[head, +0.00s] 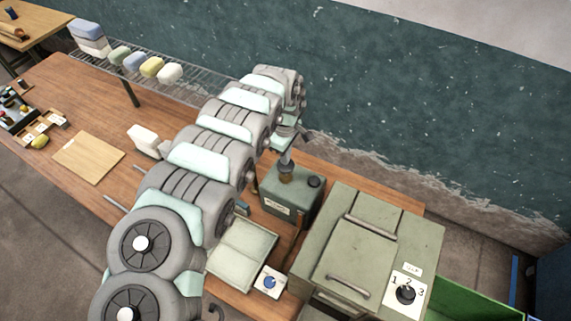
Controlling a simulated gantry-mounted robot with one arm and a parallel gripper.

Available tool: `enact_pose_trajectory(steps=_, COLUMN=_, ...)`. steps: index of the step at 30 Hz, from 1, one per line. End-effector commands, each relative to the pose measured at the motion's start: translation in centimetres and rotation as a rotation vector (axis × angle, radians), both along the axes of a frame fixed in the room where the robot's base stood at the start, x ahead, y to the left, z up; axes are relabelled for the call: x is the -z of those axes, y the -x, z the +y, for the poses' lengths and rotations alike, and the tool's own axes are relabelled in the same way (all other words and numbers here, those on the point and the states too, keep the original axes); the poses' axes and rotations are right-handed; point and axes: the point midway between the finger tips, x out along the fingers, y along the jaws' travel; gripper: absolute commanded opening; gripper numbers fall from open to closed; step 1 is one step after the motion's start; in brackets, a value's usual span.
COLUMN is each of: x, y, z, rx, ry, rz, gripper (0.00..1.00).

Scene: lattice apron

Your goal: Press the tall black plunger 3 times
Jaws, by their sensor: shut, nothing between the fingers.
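A dark green box (289,208) with a pale label on its front stands on the wooden bench, right of my arm. A short black round knob (315,182) sits on its top right. A brownish collar (286,174) stands on its top left, directly below my gripper. The tall black plunger is not clearly visible; my gripper covers the spot above the collar. My gripper (286,160) is shut and empty, pointing down over the collar. I cannot tell whether its tips touch anything there.
A large grey-green cabinet (340,245) with handles and a numbered dial (405,294) stands right of the box. A pale tray (243,252) and a blue-knobbed switch (270,282) lie in front. A wire rack (200,84) with several soft blocks runs along the back. A wooden board (88,158) lies left.

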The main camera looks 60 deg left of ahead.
Motion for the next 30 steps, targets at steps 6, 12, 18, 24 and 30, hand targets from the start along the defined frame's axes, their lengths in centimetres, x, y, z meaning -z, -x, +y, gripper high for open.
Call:
enact_pose_trajectory(steps=6, x=1.3, y=-0.1, z=-0.1, rx=0.002, ry=0.000, rz=0.000, gripper=0.00)
enact_pose_trajectory(steps=12, x=2.3, y=-0.1, z=0.0, rx=0.001, ry=-0.001, rz=-0.002, gripper=0.00)
enact_pose_trajectory(steps=18, x=3.3, y=-0.1, z=0.0, rx=0.001, ry=-0.001, rz=-0.002, gripper=0.00)
enact_pose_trajectory(steps=24, x=3.7, y=0.0, z=0.0, rx=0.000, ry=-0.001, rz=-0.001, gripper=0.00)
enact_pose_trajectory(steps=30, x=2.7, y=0.0, z=0.0, rx=0.001, ry=0.000, rz=0.001, gripper=0.00)
